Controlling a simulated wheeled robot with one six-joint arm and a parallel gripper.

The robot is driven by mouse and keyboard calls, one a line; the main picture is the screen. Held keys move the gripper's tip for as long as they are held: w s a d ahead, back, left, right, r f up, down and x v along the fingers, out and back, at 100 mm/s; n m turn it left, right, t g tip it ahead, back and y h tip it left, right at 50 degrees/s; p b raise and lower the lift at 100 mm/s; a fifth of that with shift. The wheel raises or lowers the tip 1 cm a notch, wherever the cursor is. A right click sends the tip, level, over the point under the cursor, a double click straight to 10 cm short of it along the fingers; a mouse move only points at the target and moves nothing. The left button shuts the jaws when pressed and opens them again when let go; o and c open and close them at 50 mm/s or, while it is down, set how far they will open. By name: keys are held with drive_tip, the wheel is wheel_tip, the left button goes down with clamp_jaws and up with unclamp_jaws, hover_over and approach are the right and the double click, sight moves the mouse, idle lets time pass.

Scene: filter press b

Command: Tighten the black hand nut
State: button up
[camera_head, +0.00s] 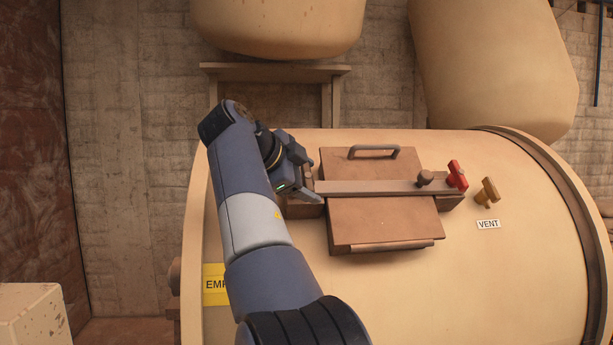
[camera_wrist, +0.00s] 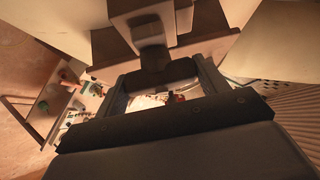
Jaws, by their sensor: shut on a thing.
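The black hand nut (camera_wrist: 158,76) shows in the wrist view as a dark, wide piece between my two fingers, below the end of a brown bar. My gripper (camera_wrist: 164,71) is shut on it, with one finger at each side. In the head view my gripper (camera_head: 305,181) is at the left end of the clamp bar (camera_head: 365,187), which lies across the brown hatch lid (camera_head: 382,223). The nut is hidden behind my gripper there, and how tight it is cannot be told.
The lid has a grey handle (camera_head: 374,149) at its back. Large tanks (camera_head: 492,70) hang over the back.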

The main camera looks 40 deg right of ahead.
drive_tip(key=o, duration=1)
drive_tip(key=shift+a, duration=0.1)
drive_tip(key=v, duration=1)
drive_tip(key=shift+a+r+p, duration=0.15)
drive_tip(key=shift+a+p, duration=0.1)
drive_tip(key=shift+p, duration=0.05)
